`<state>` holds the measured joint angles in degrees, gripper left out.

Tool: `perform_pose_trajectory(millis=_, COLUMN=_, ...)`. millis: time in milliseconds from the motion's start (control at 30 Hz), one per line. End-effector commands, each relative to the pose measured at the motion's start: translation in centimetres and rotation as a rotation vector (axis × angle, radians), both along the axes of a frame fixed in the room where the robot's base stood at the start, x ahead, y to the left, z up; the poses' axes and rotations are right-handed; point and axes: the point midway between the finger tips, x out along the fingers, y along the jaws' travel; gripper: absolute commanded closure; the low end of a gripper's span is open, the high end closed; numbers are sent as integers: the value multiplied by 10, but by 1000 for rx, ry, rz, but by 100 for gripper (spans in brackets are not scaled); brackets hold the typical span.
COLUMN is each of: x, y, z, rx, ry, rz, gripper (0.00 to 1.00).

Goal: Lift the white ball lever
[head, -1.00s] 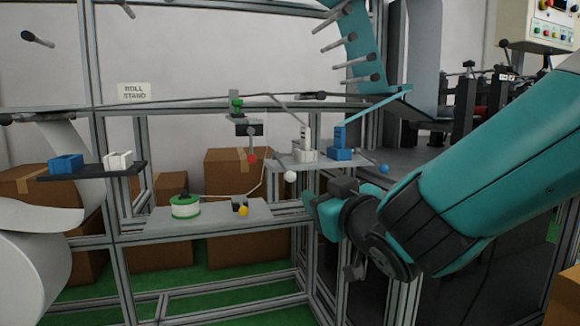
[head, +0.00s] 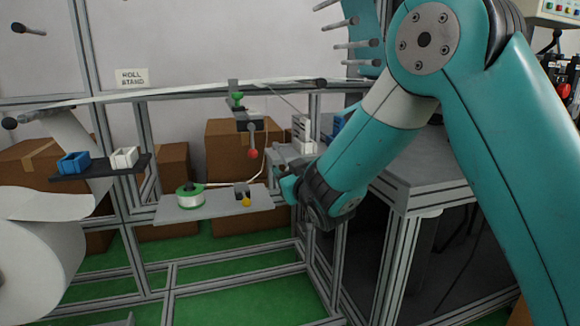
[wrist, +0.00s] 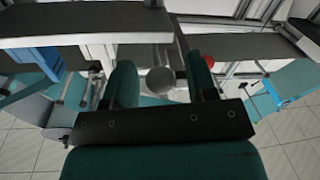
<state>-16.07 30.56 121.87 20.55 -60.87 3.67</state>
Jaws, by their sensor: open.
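In the wrist view a pale grey-white ball (wrist: 160,80), apparently the end of the white lever, sits between the two teal fingers of my gripper (wrist: 161,66). The fingers are open, one on each side, with a gap visible around the ball. In the head view my gripper (head: 287,183) is at the front left of the lever shelf, and the white ball is hidden behind it. The white lever block (head: 302,134) stands upright on the shelf behind my arm. The blue lever block (head: 339,124) is mostly covered by my arm.
A red ball (head: 253,154) hangs left of my gripper and shows just beyond a finger in the wrist view (wrist: 209,61). A lower shelf (head: 222,207) carries a green-white spool (head: 189,196) and a yellow ball (head: 246,202). Frame posts stand close below my gripper.

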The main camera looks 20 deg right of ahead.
Motion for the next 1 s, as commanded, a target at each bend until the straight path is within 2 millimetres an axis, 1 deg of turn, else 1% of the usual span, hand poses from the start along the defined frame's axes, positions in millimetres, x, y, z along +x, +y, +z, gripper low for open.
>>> perform_pose_trajectory(millis=267, x=2, y=0, z=0, rx=0, ry=0, rz=1, gripper=48)
perform_pose_trajectory(millis=300, x=2, y=0, z=0, rx=0, ry=0, rz=1, gripper=52)
perform_pose_trajectory(millis=367, x=2, y=0, z=0, rx=0, ry=0, rz=1, gripper=66)
perform_pose_trajectory(millis=400, x=2, y=0, z=0, rx=0, ry=0, rz=1, gripper=75)
perform_pose_trajectory(millis=467, x=2, y=0, z=0, rx=0, ry=0, rz=1, gripper=89)
perform_pose_trajectory(millis=500, x=2, y=0, z=0, rx=0, ry=0, rz=1, gripper=98)
perform_pose_trajectory(millis=533, x=2, y=0, z=0, rx=0, ry=0, rz=1, gripper=100)
perform_pose_trajectory(millis=667, x=2, y=0, z=1, rx=0, ry=2, rz=0, gripper=100)
perform_pose_trajectory(millis=833, x=2, y=0, z=14, rx=0, ry=43, rz=-2, gripper=100)
perform_pose_trajectory(millis=1000, x=1, y=0, z=28, rx=1, ry=126, rz=-1, gripper=100)
